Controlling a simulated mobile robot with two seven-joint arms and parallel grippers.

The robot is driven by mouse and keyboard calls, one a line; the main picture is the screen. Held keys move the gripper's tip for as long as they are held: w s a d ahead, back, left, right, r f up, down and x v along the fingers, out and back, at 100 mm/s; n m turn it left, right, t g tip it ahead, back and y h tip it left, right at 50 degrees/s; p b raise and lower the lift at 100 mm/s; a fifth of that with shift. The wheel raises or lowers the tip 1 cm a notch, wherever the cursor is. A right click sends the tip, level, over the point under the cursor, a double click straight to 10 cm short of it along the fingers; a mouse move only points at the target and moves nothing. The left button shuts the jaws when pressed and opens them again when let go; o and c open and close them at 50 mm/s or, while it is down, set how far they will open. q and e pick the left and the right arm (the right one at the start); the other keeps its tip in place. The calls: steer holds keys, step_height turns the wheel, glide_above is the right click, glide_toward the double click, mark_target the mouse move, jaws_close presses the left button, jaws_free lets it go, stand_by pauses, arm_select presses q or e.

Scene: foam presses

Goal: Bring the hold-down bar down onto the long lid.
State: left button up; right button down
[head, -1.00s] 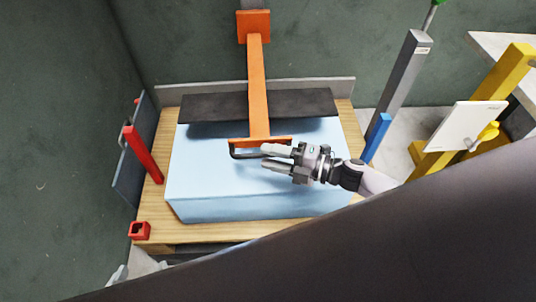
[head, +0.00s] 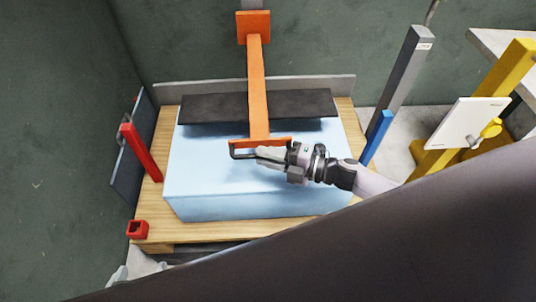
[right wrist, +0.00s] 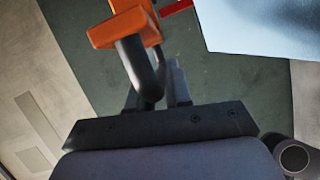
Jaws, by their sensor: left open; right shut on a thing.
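The orange hold-down bar (head: 257,85) runs from an orange block at the back wall over a dark long plank, likely the long lid (head: 200,107). The bar ends in a crosspiece with a black handle (head: 238,153) above the pale blue foam block (head: 215,185). The gap between bar and lid cannot be judged. My right gripper (head: 272,155) is shut on the black handle. In the right wrist view the handle (right wrist: 138,62) runs from the orange bar end (right wrist: 125,25) down between my right fingers (right wrist: 152,100). My left gripper is not in view.
The foam rests on a wooden base (head: 205,232). A red post (head: 143,153) and small red socket (head: 138,229) stand left. A blue post (head: 377,138), grey post (head: 402,80) and yellow frame with white panel (head: 466,125) stand right. A dark shape covers the lower right.

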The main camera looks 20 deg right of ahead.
step_height(320, 180, down, 4)
steer(key=shift+r+b, duration=0.25)
steer(key=shift+b, duration=0.7)
arm_select(q)
step_height(320, 180, down, 3)
steer(key=shift+r, duration=0.15)
arm_select(e)
steer(key=c, duration=1.1)
jaws_free()
steer(key=shift+r, duration=0.1)
arm_select(q)
steer(key=shift+r+p, duration=0.35)
steer(key=shift+p, duration=0.05)
arm_select(e)
steer(key=shift+v, duration=3.6)
